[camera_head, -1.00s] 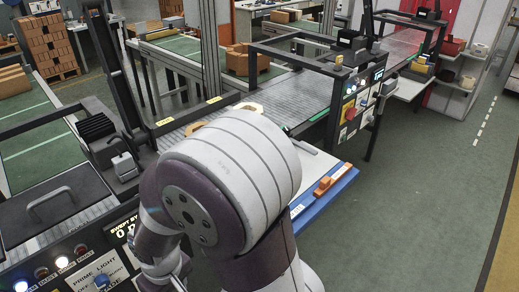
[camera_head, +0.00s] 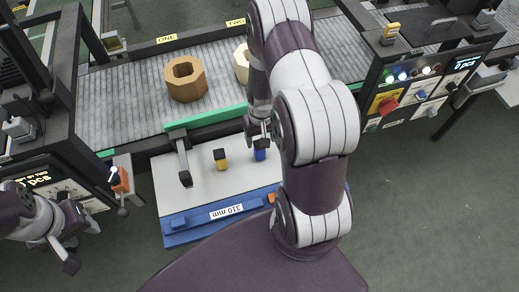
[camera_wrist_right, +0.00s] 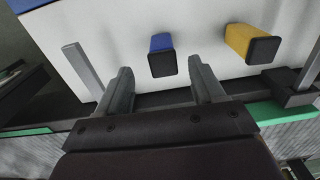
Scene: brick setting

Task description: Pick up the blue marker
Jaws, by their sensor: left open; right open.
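The blue marker (camera_head: 260,150), a short block with a dark end, stands on the white board below the conveyor. In the right wrist view the blue marker (camera_wrist_right: 162,54) shows between and slightly beyond the fingertips of my right gripper (camera_wrist_right: 162,82), with gaps at both sides. In the head view my right gripper (camera_head: 259,131) is just above the marker, partly hidden by my arm; it is open and empty. My left gripper (camera_head: 76,238) is open and empty at the lower left, away from the marker.
A yellow marker (camera_head: 221,160) stands left of the blue one and shows in the wrist view (camera_wrist_right: 253,43). A green rail (camera_head: 205,118) and a dark bracket (camera_head: 184,168) are close by. A wooden ring (camera_head: 185,80) sits on the conveyor (camera_head: 120,100). A control box (camera_head: 425,85) stands right.

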